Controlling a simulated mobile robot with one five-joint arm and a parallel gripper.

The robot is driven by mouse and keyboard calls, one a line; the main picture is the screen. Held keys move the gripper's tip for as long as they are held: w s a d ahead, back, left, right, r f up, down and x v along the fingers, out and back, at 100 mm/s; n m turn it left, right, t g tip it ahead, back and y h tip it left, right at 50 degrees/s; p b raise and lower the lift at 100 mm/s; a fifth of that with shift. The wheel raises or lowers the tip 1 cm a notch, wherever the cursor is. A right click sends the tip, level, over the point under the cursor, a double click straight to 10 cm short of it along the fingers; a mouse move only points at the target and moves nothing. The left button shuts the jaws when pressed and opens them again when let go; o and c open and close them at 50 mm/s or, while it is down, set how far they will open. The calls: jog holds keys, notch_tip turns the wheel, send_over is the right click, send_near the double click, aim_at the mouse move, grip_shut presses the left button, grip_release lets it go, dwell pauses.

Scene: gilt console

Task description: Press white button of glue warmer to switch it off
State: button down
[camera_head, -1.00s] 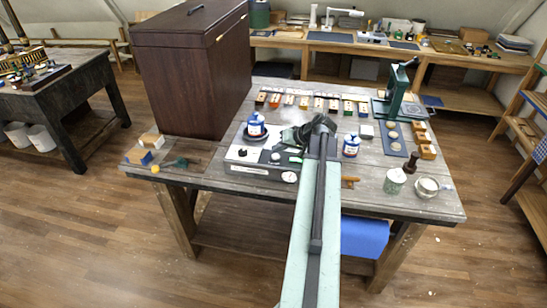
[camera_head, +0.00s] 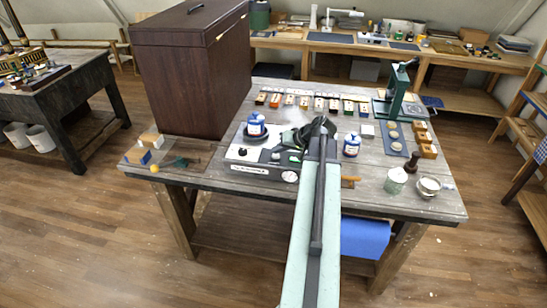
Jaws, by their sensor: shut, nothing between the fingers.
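The glue warmer (camera_head: 258,172) is a low box with a pale top and dark front on the wooden table, left of my arm. A blue-and-white jar (camera_head: 256,125) stands on its dark round plate. A black knob (camera_head: 242,152) and a round white dial (camera_head: 290,176) show on it. A small white spot (camera_head: 276,156) on its top may be the white button, but it is too small to be sure. My gripper (camera_head: 296,138) is dark, shut and empty, above the warmer's right side. My arm hides part of that side; contact cannot be told.
A large dark wooden chest (camera_head: 185,75) stands left behind the warmer. Another blue-and-white jar (camera_head: 351,145) stands right of my arm. Several small blocks line the back of the table. A green press (camera_head: 397,90) and glass jars stand at the right.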

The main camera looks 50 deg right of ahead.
aim_at(278, 156)
jog(key=shift+f, duration=0.3)
jog(key=shift+r, duration=0.15)
jog(key=shift+r+p, duration=0.7)
jog(key=shift+r, duration=0.1)
notch_tip(278, 156, up, 6)
jog(key=p, duration=0.6)
